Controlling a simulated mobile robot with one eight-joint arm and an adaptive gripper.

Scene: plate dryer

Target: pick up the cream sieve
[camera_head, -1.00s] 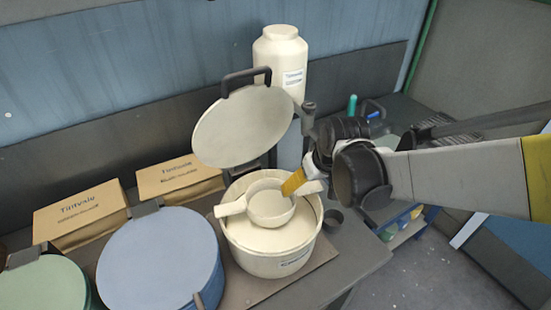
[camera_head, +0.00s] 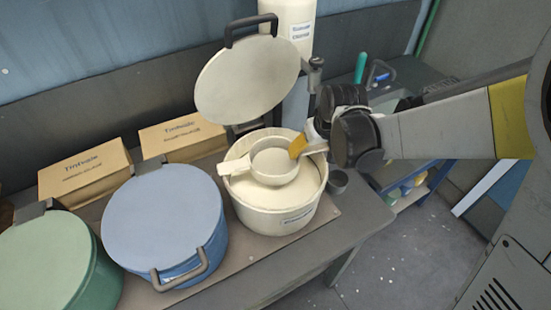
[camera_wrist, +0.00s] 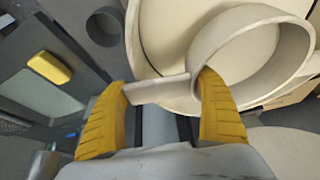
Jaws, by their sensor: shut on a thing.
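The cream sieve (camera_head: 274,170) is a round cup with a flat handle at the left and a tab at the right. It is over the open cream pot (camera_head: 262,221), with the left handle crossing above the rim. Whether it touches the pot is hard to tell. My gripper (camera_head: 302,145) is at the sieve's right side, above the pot's rim. In the wrist view my gripper (camera_wrist: 165,92) has its yellow fingers closed on the tab, beside the sieve's ring (camera_wrist: 204,42). The far finger is partly hidden in the head view.
The pot's round lid (camera_head: 245,85) stands raised behind it. A blue lidded pot (camera_head: 160,220) and a green one (camera_head: 40,260) stand left. Two cardboard boxes (camera_head: 85,172) and a tall cream jar (camera_head: 300,28) are behind. A small dark cup (camera_head: 338,181) stands right of the pot.

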